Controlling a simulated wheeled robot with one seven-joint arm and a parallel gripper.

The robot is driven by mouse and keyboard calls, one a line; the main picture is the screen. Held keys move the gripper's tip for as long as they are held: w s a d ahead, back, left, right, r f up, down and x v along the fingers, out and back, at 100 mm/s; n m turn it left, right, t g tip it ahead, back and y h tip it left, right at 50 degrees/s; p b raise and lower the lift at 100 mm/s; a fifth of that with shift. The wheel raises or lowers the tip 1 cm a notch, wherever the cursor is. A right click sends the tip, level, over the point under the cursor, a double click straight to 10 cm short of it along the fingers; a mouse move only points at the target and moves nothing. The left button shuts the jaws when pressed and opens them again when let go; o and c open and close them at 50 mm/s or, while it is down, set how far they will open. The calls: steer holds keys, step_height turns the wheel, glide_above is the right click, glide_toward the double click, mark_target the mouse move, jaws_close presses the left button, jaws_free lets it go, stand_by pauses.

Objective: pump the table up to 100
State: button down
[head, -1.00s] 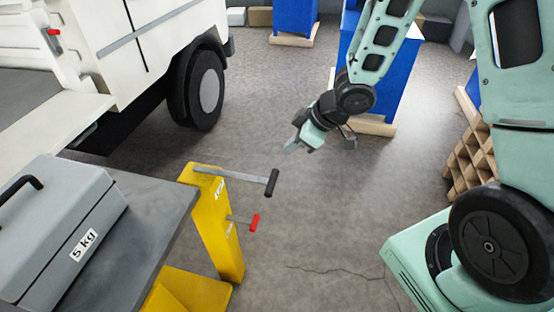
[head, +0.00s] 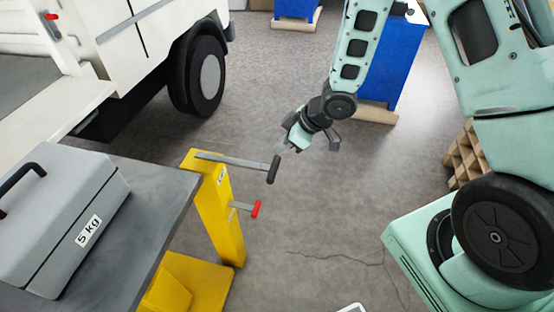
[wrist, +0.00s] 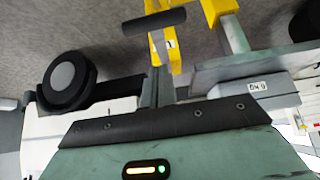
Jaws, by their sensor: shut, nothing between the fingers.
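The lift table has a grey top (head: 172,195) and a yellow column (head: 218,215). A grey lever with a black grip (head: 273,170) sticks out from the column's top towards the right. A shorter lever with a red grip (head: 257,209) sits below it. My gripper (head: 281,147) is shut and empty, just beyond and above the black grip, seemingly apart from it. In the wrist view the black grip (wrist: 152,22) crosses above the fingers (wrist: 163,88). Any reading of the table's height is not visible.
A grey case marked 5 kg (head: 62,225) rests on the table top. A white vehicle (head: 120,45) with a black wheel (head: 208,75) stands at the left. A blue cabinet (head: 395,65) stands behind my arm. The floor right of the column is open.

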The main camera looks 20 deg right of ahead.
mark_target(268, 167)
steer(key=x, duration=0.3)
steer(key=shift+a+f, duration=0.2)
steer(key=shift+f, duration=0.05)
steer(key=shift+d+f+p, duration=0.3)
steer(key=shift+f+p, duration=0.25)
steer(key=shift+f, duration=0.45)
steer(key=shift+s+f, duration=0.1)
steer(key=shift+f, duration=0.75)
